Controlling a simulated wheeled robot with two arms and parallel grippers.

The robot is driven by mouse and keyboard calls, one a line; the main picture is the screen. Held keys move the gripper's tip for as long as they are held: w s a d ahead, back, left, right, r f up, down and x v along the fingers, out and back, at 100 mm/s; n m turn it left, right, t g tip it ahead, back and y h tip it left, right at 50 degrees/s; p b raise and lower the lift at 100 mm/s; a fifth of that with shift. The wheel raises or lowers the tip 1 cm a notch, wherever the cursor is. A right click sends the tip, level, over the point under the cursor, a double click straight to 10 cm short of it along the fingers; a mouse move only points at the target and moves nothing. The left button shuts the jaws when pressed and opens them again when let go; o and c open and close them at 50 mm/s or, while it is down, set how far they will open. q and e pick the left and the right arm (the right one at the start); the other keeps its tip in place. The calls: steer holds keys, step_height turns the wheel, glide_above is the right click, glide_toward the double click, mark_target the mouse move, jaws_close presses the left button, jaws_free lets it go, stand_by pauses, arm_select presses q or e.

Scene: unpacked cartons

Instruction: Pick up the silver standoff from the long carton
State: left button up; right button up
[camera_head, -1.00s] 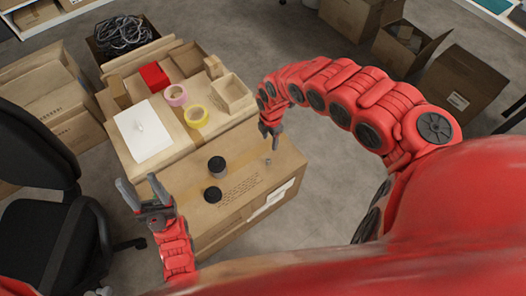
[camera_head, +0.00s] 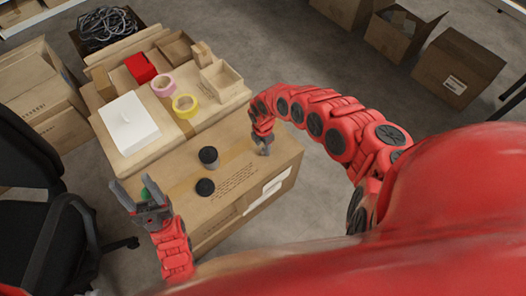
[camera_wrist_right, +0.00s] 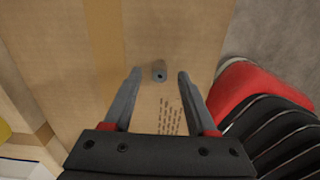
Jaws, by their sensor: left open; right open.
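The silver standoff (camera_wrist_right: 159,71), a small grey cylinder with a dark hole in its end, is on top of the long carton (camera_head: 265,185). In the right wrist view it lies between the tips of my open right gripper (camera_wrist_right: 156,76), with a gap on both sides. In the head view my right gripper (camera_head: 262,146) is over the carton's far right part and largely hides the standoff. My left gripper (camera_head: 138,192) is open near the carton's left end, and a small green thing (camera_head: 146,191) shows by its fingers.
A black-topped cylinder (camera_head: 208,156) and a black disc-like piece (camera_head: 205,187) are on the long carton, left of my right gripper. Behind are a white box (camera_head: 129,124), a red box (camera_head: 141,67), pink tape (camera_head: 164,85) and yellow tape (camera_head: 185,105). A black chair (camera_head: 32,165) stands at left.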

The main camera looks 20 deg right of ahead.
steer(key=shift+f, duration=1.15)
jaws_close()
